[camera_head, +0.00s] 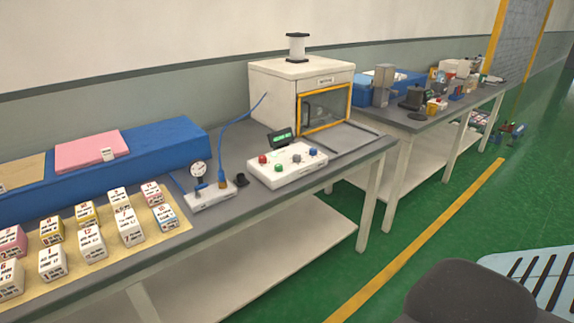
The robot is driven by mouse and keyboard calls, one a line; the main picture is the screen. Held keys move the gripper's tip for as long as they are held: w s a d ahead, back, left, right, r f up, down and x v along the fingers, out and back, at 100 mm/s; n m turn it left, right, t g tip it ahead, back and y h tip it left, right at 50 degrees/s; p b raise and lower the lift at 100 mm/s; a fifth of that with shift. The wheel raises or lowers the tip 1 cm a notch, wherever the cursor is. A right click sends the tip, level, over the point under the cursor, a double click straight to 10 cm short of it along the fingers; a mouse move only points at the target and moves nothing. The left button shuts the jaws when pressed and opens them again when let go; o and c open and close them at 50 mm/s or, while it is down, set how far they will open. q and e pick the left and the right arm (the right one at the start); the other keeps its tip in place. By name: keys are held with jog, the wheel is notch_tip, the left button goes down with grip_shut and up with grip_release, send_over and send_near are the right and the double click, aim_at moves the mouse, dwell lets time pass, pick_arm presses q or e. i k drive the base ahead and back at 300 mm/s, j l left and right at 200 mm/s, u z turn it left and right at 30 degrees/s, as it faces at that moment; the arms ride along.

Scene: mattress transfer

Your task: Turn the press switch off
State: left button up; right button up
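A white press box (275,88) with a yellow-framed front window (324,108) and a cylinder on top stands at the back of the near bench. In front of it is a white control box (287,166) with red, green and blue knobs or buttons and a small green-lit display (281,139). To its left, a white unit (211,193) carries a round gauge (198,169) and a blue part, with a blue hose running to the press. I cannot tell which control is the press switch or how it is set. Neither gripper is in view.
The near bench (262,204) also holds several labelled blocks (92,243) on a tan mat, plus blue and pink slabs (90,151). A second bench with equipment (418,125) stands behind to the right. Green floor with a yellow line (425,238) is open in front.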

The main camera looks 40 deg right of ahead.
aim_at(263, 159)
jog(key=i+l, duration=0.1)
jog(key=l, duration=0.3)
jog(key=i+l+z, duration=0.1)
jog(key=l, duration=0.3)
jog(key=i+l, duration=0.1)
jog(key=l, duration=0.3)
jog(key=i+l, duration=0.15)
jog(key=l, duration=0.25)
jog(key=i+l+z, duration=0.1)
jog(key=l, duration=0.3)
jog(key=i+l, duration=0.15)
jog(key=l, duration=0.25)
jog(key=i+l+z, duration=0.1)
jog(key=l, duration=0.3)
jog(key=i+l, duration=0.15)
jog(key=l, duration=0.25)
